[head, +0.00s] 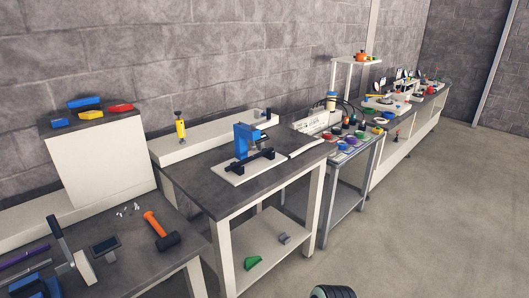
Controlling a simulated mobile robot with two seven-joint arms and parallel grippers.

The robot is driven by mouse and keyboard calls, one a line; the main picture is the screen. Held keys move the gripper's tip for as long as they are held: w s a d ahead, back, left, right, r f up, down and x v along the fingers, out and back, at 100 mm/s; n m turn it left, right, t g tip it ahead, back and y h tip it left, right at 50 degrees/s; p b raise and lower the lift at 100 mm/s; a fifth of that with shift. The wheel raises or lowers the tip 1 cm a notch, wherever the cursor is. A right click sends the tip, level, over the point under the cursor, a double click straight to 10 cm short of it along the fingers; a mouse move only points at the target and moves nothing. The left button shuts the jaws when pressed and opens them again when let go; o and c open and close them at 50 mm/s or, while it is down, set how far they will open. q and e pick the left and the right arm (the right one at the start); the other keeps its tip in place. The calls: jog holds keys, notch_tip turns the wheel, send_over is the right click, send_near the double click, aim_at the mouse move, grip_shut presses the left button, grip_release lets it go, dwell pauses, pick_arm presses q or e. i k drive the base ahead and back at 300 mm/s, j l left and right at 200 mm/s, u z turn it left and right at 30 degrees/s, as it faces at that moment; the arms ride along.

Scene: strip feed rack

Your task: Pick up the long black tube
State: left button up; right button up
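A black bar-shaped piece (241,165) lies across the white base plate (232,177) of a blue press-like device (243,138) on the middle table. I cannot tell whether this piece is the long black tube or part of the device. No other long black tube stands out clearly.
The middle table (212,198) has bare top in front of the device. On the left bench are an orange-handled hammer (155,224), a purple rod (22,257) and a dark tablet-like item (105,246). A smaller table (345,165) with colored dishes stands right. Floor (430,220) is clear at right.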

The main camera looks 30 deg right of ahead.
aim_at(233, 166)
jog(key=i+l+z, duration=0.25)
jog(key=i+l, duration=0.45)
jog(key=i+l+z, duration=0.2)
jog(key=i+l, duration=0.35)
jog(key=i, duration=0.2)
jog(key=k+j+z, duration=0.1)
jog(key=z, duration=0.15)
jog(key=k+j+z, duration=0.1)
jog(key=k+z, duration=0.15)
